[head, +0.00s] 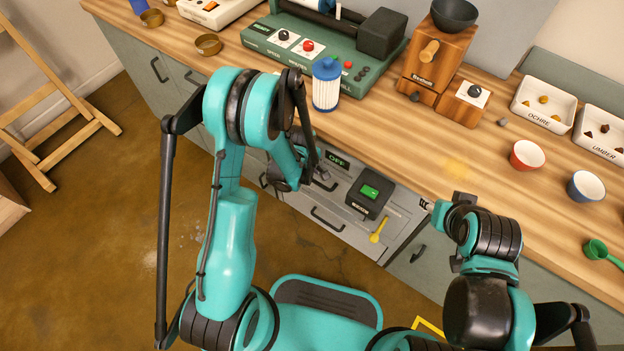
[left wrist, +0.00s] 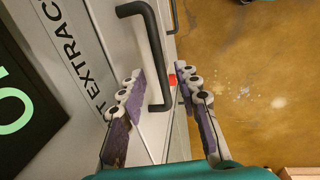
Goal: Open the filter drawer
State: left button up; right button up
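The grey dust extractor front is set in the counter below the worktop, with a dark OFF display (head: 337,160). In the left wrist view a dark bar handle (left wrist: 148,40) stands on the light panel beside EXTRACT lettering. Another dark handle (head: 327,218) shows lower on the front in the head view. Which handle belongs to the filter drawer is not clear. My left gripper (left wrist: 162,88) is open, its purple-padded fingers either side of the handle's near end, apart from it. In the head view my left arm partly hides the front. My right gripper (head: 428,205) is at the worktop's front edge, its fingers too small to read.
On the wooden worktop (head: 400,140) stand a white-and-blue filter cartridge (head: 326,85), a green machine (head: 290,45) and a wooden mill (head: 435,65). The floor (head: 100,220) in front is open.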

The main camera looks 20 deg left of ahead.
pick_arm(q)
jog(key=shift+w+d+f+b, duration=0.1)
jog(key=shift+f+b, duration=0.05)
jog(key=shift+f, duration=0.45)
jog(key=shift+w+f+b, duration=0.1)
jog(key=shift+f+b, duration=0.05)
jog(key=shift+f, duration=0.4)
jog(key=shift+c, duration=0.2)
grip_shut()
